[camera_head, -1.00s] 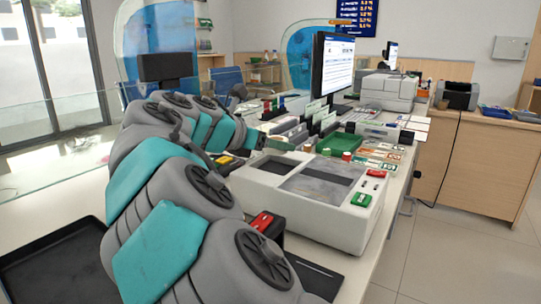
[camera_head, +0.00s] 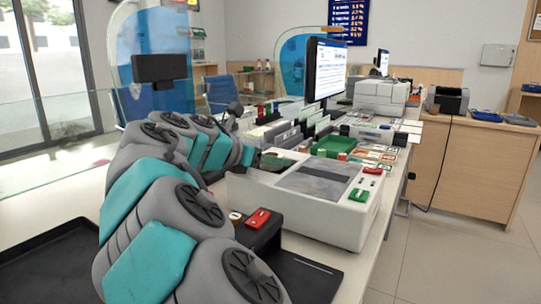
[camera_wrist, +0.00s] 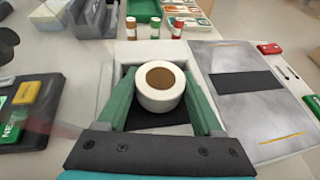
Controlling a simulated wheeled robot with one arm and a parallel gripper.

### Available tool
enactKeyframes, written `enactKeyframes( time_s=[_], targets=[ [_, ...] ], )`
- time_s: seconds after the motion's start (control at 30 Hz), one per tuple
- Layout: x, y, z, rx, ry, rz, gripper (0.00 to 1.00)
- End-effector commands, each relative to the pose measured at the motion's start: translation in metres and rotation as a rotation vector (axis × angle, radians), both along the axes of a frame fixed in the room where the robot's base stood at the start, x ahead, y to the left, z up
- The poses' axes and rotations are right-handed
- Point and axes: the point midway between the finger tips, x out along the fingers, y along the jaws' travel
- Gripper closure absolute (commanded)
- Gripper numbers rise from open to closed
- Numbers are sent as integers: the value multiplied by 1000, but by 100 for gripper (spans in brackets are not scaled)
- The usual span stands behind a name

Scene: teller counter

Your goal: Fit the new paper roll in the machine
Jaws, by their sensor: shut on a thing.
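The new paper roll (camera_wrist: 145,98), white with a brown core, is between the two green fingers of my gripper (camera_wrist: 160,84) in the wrist view. My gripper is shut on it, one finger on each side. The roll appears over the dark open compartment (camera_wrist: 176,129) of the machine; its height above the floor of the compartment is unclear. The machine (camera_head: 318,214) is a white box with a grey top panel in the head view. There my arm's end reaches its far left corner, and the roll is hard to make out.
A red button (camera_head: 372,170) and a green button (camera_head: 359,195) sit on the machine's right side. A dark device with a red top (camera_head: 258,218) stands at its front left. A green tray (camera_head: 333,145) and several small rolls stand beyond. A monitor (camera_head: 326,70) stands farther back.

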Motion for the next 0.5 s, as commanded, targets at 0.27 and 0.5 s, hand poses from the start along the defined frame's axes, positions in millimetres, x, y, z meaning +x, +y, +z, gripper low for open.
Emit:
enactKeyframes(
  time_s=[0.27, 0.5],
  targets=[
    [0, 0, -1, 0, 0, -1, 13],
    [0, -1, -1, 0, 2, -3, 2]
  ],
)
